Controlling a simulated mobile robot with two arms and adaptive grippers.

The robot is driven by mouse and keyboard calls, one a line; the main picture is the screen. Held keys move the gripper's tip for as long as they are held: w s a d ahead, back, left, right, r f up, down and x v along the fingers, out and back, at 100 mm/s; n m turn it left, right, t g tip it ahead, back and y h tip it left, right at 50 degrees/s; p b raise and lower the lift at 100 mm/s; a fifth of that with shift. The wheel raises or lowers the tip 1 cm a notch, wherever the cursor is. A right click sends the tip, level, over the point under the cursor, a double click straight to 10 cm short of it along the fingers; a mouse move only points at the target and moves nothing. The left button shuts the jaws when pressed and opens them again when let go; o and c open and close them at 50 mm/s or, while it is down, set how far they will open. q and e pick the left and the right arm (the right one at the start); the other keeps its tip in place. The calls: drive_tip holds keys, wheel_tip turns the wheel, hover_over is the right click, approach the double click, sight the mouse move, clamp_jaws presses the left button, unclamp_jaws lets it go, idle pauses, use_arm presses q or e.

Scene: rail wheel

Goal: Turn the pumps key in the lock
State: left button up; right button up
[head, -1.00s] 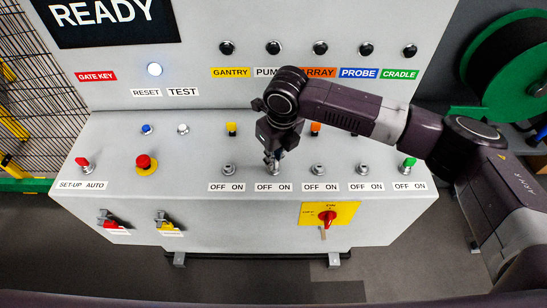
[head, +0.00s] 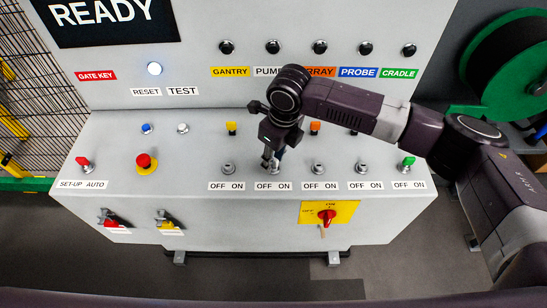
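The pumps lock (head: 275,170) is in the sloped face of the grey console, above an OFF/ON label (head: 273,186) and in line with the partly covered PUMPS label (head: 267,72). My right gripper (head: 271,162) points down at this lock, with its fingertips at or just above it. A small dark bluish part shows beside the fingers; I cannot tell whether it is the key or part of the gripper. The gripper hides most of the lock, so the key and its angle cannot be made out. My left gripper is not in view.
Similar empty-looking locks sit left (head: 228,169) and right (head: 318,169). A green key (head: 408,163) stands in the cradle lock, a red key (head: 83,163) at SET-UP/AUTO. A red emergency button (head: 145,162) and a red rotary switch (head: 327,216) are on the console.

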wheel_tip(320, 180, up, 12)
drive_tip(key=s+d, duration=0.1)
drive_tip(key=shift+d, duration=0.25)
drive_tip(key=shift+s+f, duration=0.1)
drive_tip(key=shift+f, duration=0.05)
